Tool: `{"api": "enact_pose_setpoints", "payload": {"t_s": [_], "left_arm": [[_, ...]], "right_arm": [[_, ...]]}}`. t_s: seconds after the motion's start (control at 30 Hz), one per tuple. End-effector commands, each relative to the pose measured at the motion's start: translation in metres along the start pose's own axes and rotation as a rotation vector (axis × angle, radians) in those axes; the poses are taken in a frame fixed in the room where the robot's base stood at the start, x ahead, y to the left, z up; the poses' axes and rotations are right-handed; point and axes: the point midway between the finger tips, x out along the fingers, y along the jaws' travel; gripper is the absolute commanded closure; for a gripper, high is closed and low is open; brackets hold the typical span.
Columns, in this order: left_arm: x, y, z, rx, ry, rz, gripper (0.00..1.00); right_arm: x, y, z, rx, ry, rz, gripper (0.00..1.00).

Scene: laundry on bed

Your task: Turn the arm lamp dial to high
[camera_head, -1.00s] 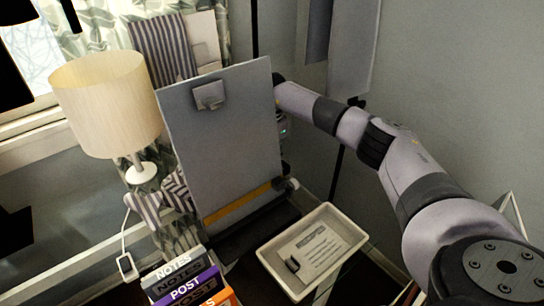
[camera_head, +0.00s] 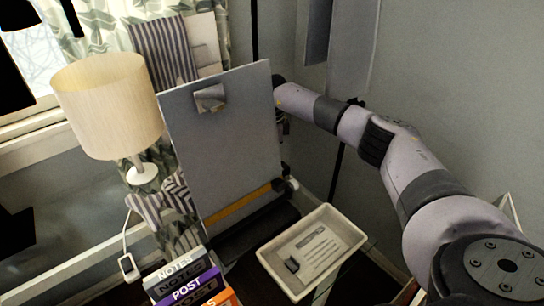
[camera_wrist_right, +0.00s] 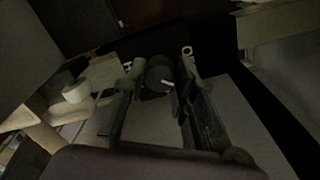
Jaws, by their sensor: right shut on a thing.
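In the right wrist view, a dark round dial (camera_wrist_right: 157,74) with a pale pointer mark sits between the fingertips of my right gripper (camera_wrist_right: 160,82). The gripper is shut on it; the picture is dark, so the dial's setting cannot be read. In the head view my right arm reaches in from the right, and its gripper is hidden behind an upright grey board (camera_head: 222,150). The arm lamp's body cannot be made out for sure. My left gripper is not in view.
A table lamp (camera_head: 110,105) with a cream shade stands at the left. Boxes marked NOTES and POST (camera_head: 190,285) stand at the front. Striped cloth (camera_head: 160,52) hangs behind. The grey wall is close at right.

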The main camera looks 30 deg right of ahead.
Motion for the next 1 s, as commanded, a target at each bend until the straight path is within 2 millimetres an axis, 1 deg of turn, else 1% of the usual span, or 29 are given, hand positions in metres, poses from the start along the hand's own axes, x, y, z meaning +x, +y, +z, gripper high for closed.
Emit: {"api": "enact_pose_setpoints", "payload": {"t_s": [0.03, 0.3, 0.6, 0.8, 1.0], "left_arm": [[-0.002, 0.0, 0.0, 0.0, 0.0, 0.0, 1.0], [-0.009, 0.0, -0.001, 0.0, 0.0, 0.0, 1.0], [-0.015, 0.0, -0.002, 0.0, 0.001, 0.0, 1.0], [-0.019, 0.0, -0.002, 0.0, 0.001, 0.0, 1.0], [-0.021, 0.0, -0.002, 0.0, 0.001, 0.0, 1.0]], "right_arm": [[-0.003, -0.001, 0.0, 0.045, -0.004, -0.004, 1.0], [-0.003, -0.001, 0.0, 0.301, -0.009, -0.004, 1.0], [-0.003, -0.001, -0.001, 0.557, -0.016, -0.004, 1.0], [-0.003, -0.001, -0.001, 0.681, -0.019, -0.004, 1.0], [-0.002, -0.002, -0.001, 0.756, -0.022, -0.005, 1.0]]}}
